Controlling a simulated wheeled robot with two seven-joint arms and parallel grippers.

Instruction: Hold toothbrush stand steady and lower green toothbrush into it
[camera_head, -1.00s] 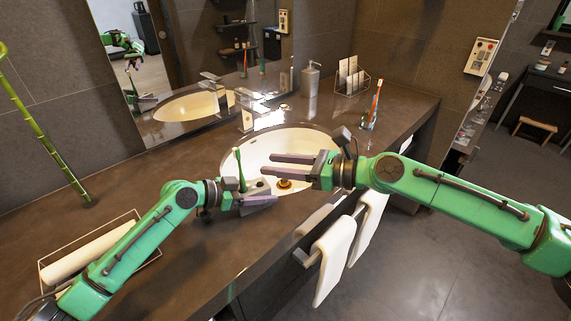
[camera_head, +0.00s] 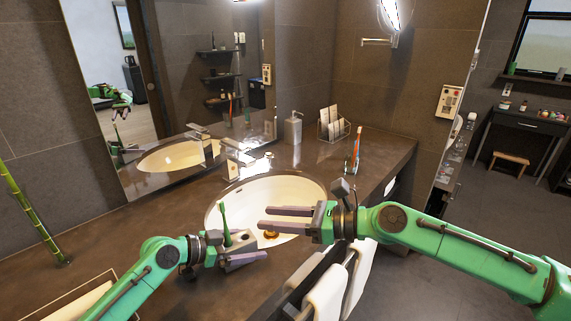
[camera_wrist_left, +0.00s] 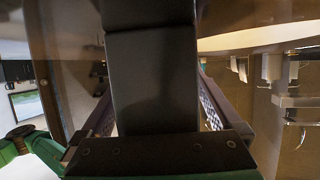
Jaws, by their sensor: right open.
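The green toothbrush (camera_head: 224,221) stands almost upright at the left end of the grey toothbrush stand (camera_head: 246,237), on the counter in front of the basin. It looks set in the stand, but its foot is partly hidden. My left gripper (camera_head: 240,257) is shut on the stand, one finger along its near side. In the left wrist view a dark block (camera_wrist_left: 152,80), apparently the stand, fills the space between the fingers. My right gripper (camera_head: 274,218) is open and empty, its fingers pointing left over the basin, right of the toothbrush and apart from it.
The basin (camera_head: 300,189) lies behind the grippers, with a faucet (camera_head: 236,165) at its back. A soap dispenser (camera_head: 293,128), a card rack (camera_head: 333,126) and an orange toothbrush (camera_head: 357,145) stand farther back. Towels (camera_head: 328,293) hang at the front edge.

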